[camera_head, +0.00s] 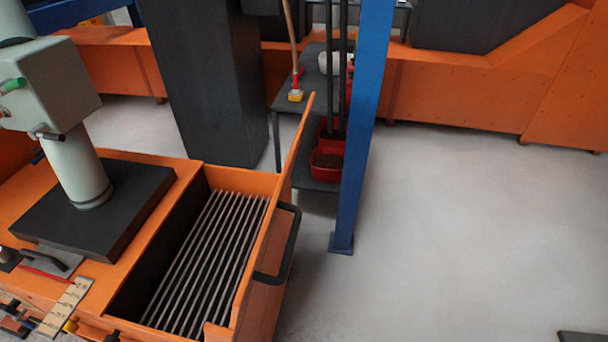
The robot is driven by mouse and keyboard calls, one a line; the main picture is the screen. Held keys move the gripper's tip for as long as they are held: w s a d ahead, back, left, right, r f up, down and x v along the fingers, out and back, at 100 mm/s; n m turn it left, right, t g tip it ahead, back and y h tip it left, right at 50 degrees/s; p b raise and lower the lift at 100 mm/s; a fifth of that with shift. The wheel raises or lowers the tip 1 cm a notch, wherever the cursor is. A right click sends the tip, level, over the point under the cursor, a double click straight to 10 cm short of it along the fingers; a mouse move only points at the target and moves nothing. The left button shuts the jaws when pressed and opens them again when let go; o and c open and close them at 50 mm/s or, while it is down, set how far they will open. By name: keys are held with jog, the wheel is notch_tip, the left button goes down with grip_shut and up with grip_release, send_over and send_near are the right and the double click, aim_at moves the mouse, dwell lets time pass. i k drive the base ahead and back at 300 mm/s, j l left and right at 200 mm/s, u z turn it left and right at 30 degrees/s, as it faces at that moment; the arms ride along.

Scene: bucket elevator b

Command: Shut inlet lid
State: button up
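The inlet is an orange box with an open top, and a grate of several parallel grey bars (205,265) shows inside it. What looks like the inlet lid (262,308) is an orange panel standing up along the inlet's right side. Its top far corner rises to a point, and its thin upper edge shows. A black bar handle (289,245) is on the panel's right, outer face. The lid's hinge is not clear from here. My gripper is not in view, so nothing is seen touching the lid or handle.
A blue post (362,130) stands on the floor beyond the lid. Behind it is a grey shelf (285,125) with red tubs (327,165). A dark column (205,85) rises behind the inlet. The grey floor (460,230) to the right is mostly clear.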

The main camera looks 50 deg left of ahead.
aim_at(214, 332)
jog(key=i+u, duration=0.25)
jog(key=i, duration=0.25)
jog(key=i+l+u, duration=0.25)
jog(key=i, duration=0.25)
jog(key=i+l+u, duration=0.2)
jog(key=i, duration=0.3)
jog(key=j+u, duration=0.1)
jog(key=u, duration=2.5)
